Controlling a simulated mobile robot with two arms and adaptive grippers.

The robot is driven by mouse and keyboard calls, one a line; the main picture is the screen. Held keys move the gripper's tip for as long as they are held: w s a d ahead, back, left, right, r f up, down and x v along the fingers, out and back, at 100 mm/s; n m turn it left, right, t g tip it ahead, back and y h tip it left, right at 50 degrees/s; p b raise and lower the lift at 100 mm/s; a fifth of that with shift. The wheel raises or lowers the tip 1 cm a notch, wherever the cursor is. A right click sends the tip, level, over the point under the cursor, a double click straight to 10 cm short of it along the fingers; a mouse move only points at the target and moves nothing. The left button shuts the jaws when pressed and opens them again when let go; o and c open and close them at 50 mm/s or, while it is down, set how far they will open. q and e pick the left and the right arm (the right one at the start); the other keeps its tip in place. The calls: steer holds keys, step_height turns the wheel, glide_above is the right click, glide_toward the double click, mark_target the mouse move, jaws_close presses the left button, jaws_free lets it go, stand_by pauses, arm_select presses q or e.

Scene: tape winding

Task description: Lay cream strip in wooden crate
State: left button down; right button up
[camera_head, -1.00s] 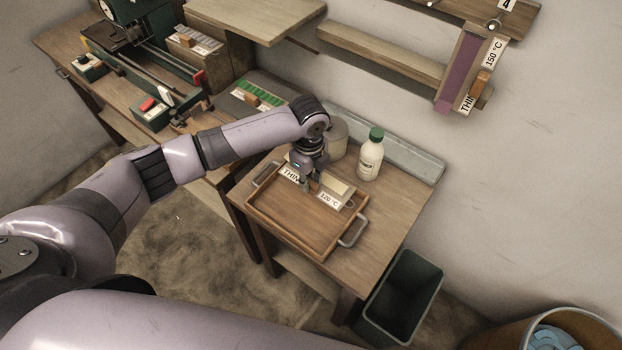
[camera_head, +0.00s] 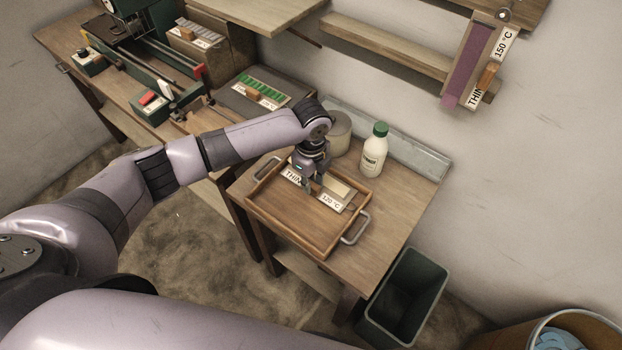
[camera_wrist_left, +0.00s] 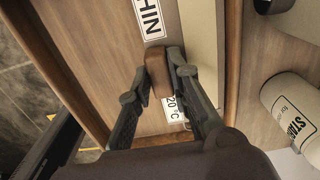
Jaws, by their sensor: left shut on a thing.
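The cream strip (camera_head: 338,187) is a flat board with white THIN and 120 °C labels. It is inside the outline of the wooden crate (camera_head: 287,232), along its back side. In the left wrist view, the cream strip (camera_wrist_left: 199,28) runs beside the crate's wall (camera_wrist_left: 236,62). My left gripper (camera_head: 307,187) is over the crate. Its fingers (camera_wrist_left: 160,82) are shut on the strip's brown wooden knob (camera_wrist_left: 157,70). The fingers hide part of the labels. I cannot tell whether the strip touches the crate floor. My right gripper is not in view.
A white bottle with green cap (camera_head: 373,152) and a round grey tin (camera_head: 340,130) stand behind the crate. A purple strip (camera_head: 467,65) hangs on the wall rack. A dark bin (camera_head: 405,297) stands right of the table. The crate's front part is bare.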

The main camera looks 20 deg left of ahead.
arm_select(q)
steer(key=c, duration=1.4)
jaws_free()
